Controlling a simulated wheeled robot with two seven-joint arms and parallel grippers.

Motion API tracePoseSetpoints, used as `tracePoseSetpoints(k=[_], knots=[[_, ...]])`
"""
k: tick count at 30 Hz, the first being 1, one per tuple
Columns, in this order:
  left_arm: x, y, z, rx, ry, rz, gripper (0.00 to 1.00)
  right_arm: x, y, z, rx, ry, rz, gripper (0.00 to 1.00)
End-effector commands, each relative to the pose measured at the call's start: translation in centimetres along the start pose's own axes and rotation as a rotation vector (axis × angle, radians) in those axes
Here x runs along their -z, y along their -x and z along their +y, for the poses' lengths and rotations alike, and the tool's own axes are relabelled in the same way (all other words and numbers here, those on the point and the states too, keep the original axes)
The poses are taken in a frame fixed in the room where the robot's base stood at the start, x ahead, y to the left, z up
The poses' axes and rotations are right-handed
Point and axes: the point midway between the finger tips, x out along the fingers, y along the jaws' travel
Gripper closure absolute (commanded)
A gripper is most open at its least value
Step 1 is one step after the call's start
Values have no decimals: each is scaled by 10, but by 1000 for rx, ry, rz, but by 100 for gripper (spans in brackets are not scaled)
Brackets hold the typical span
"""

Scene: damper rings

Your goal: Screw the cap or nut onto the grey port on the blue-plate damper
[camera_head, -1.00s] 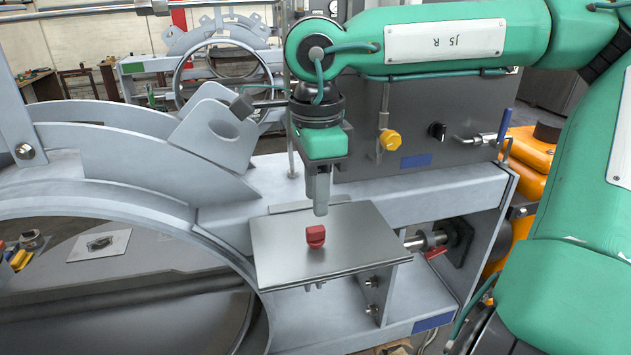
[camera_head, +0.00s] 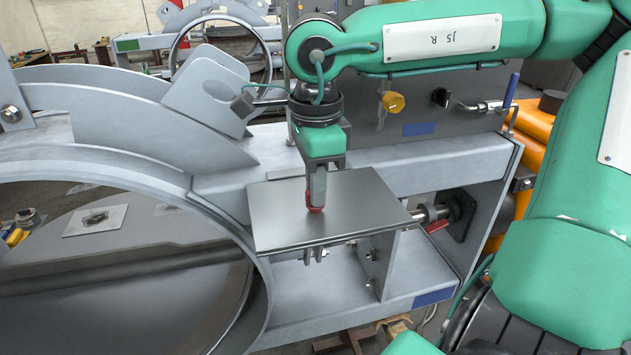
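The red cap (camera_head: 315,208) stands on the flat metal tray (camera_head: 365,215) in front of the grey damper frame. My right gripper (camera_head: 316,200) points straight down over the cap, its fingertips at the cap and covering most of it. The fingers overlap from this side, so whether they have closed on it cannot be told. Blue plates show on the grey box (camera_head: 419,129) and on the lower frame (camera_head: 434,297). A short pipe with a red lever (camera_head: 438,226) sticks out right of the tray. I cannot make out for sure which fitting is the grey port. My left gripper is out of view.
The large grey damper ring (camera_head: 255,290) fills the left. Above the tray, the grey box carries a yellow knob (camera_head: 393,102) and a blue-handled valve (camera_head: 511,92). An orange unit (camera_head: 540,125) stands at the right behind my arm.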

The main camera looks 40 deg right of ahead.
Motion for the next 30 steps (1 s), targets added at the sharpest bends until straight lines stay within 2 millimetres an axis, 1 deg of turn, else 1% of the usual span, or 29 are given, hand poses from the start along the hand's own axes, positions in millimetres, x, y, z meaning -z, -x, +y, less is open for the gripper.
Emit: tracePoseSetpoints(k=[5,8,24,27,30], knots=[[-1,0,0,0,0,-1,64,0,1,0,0,0,0,100],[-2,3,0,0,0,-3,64,0,5,0,1,0,0,100],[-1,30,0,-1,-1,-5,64,0,58,0,2,-1,-1,100],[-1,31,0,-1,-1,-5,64,0,61,0,1,-1,-1,100],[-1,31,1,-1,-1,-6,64,0,61,0,1,0,-1,100]])
